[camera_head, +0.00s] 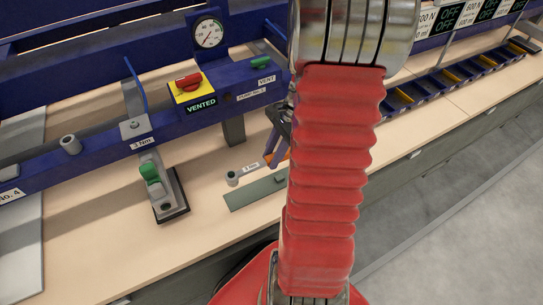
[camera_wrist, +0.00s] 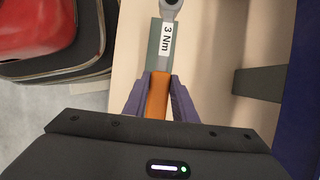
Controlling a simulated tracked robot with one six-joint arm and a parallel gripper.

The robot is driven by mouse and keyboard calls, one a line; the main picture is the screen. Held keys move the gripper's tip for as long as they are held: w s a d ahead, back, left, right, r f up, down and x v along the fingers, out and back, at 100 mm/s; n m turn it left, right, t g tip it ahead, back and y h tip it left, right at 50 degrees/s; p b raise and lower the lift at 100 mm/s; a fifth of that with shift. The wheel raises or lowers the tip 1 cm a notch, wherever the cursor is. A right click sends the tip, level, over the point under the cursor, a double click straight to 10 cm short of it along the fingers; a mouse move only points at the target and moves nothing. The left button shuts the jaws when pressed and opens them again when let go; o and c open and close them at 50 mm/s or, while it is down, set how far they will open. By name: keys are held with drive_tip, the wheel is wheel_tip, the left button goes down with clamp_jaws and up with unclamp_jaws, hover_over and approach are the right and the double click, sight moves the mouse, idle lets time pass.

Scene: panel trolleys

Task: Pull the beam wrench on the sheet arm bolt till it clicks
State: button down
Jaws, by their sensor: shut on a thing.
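The beam wrench (camera_head: 250,167) has a grey socket head at its left end, a white "3 Nm" label and an orange handle. The wrench also shows in the wrist view (camera_wrist: 166,40), head at the top. My gripper (camera_wrist: 158,85) has purple fingers shut on both sides of the orange handle; in the head view my gripper (camera_head: 275,148) is partly hidden behind my red arm sleeve. I cannot tell whether the wrench touches the bench. A sheet arm bolt (camera_head: 134,125) sits on the blue beam above another "3 Nm" label, left of and apart from the wrench head.
A grey-green mat (camera_head: 256,191) lies on the pale bench (camera_head: 120,245). A pad with a green fitting (camera_head: 152,175) hangs below the bolt. A red knob (camera_head: 189,81) marked "VENTED" and a dial gauge (camera_head: 208,33) are on the blue frame (camera_head: 60,165). Blue bins (camera_head: 425,88) stand at right.

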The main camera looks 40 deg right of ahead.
sight(268, 159)
drive_tip(key=shift+r, duration=0.15)
drive_tip(key=shift+r, duration=1.85)
drive_tip(key=shift+s, duration=0.1)
